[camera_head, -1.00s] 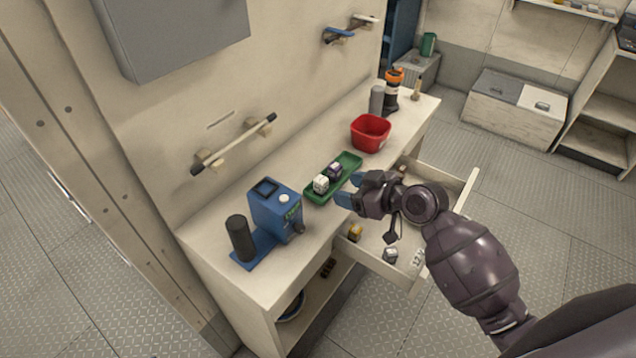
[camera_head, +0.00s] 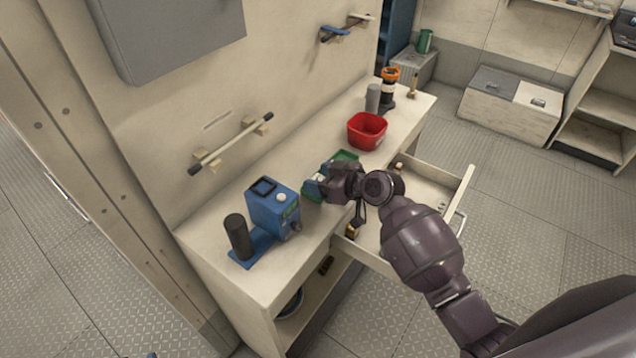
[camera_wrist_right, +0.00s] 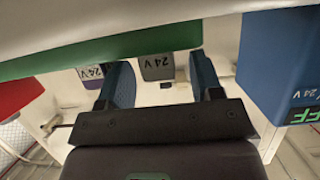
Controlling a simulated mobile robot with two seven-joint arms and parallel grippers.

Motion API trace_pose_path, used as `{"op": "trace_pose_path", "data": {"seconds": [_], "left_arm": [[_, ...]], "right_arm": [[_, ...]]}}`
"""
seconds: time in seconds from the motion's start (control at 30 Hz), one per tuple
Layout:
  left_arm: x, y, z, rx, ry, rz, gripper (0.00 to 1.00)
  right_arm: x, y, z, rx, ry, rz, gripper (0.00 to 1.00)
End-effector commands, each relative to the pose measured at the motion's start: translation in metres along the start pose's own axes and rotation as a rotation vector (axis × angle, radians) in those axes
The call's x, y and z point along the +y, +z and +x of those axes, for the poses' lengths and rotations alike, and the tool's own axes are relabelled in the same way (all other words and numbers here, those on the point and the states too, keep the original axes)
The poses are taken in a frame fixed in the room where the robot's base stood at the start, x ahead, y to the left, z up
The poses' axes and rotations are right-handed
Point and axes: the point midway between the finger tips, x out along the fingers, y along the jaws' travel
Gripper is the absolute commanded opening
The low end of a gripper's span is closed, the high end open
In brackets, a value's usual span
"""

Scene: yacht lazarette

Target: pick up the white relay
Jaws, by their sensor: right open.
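The white relay (camera_head: 318,178) stands on the green tray (camera_head: 346,156) on the counter, mostly hidden by my right gripper (camera_head: 315,187). In the right wrist view, which is upside down, a relay with a grey face marked 24 V (camera_wrist_right: 157,68) shows between the blue fingers of my right gripper (camera_wrist_right: 163,82). The fingers are open, with gaps on both sides of it. A purple-faced relay (camera_wrist_right: 90,73) stands on the tray outside the fingers, to the left; in the head view my gripper hides it. My left gripper is not in view.
A blue device (camera_head: 272,208) stands left of the tray, close to the gripper. A red bin (camera_head: 367,132) stands beyond the tray. An open drawer (camera_head: 430,188) lies under my right arm and holds a yellowish part (camera_head: 352,231). A wall rail (camera_head: 230,145) is behind the counter.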

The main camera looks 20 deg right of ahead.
Motion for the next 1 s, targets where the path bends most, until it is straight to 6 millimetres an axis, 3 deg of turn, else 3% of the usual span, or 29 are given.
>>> {"op": "trace_pose_path", "data": {"seconds": [0.07,0.4,0.77,1.0], "left_arm": [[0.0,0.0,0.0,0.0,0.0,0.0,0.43],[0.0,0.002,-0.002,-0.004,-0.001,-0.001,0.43],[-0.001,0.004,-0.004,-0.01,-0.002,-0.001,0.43],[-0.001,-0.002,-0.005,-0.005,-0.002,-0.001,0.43]], "right_arm": [[0.0,0.0,0.0,0.0,0.0,0.0,0.58],[0.0,0.0,0.0,0.0,0.0,0.0,0.07],[0.0,-0.008,-0.003,0.001,-0.001,-0.003,0.06],[0.0,-0.05,-0.02,0.004,0.0,-0.007,0.06]]}}
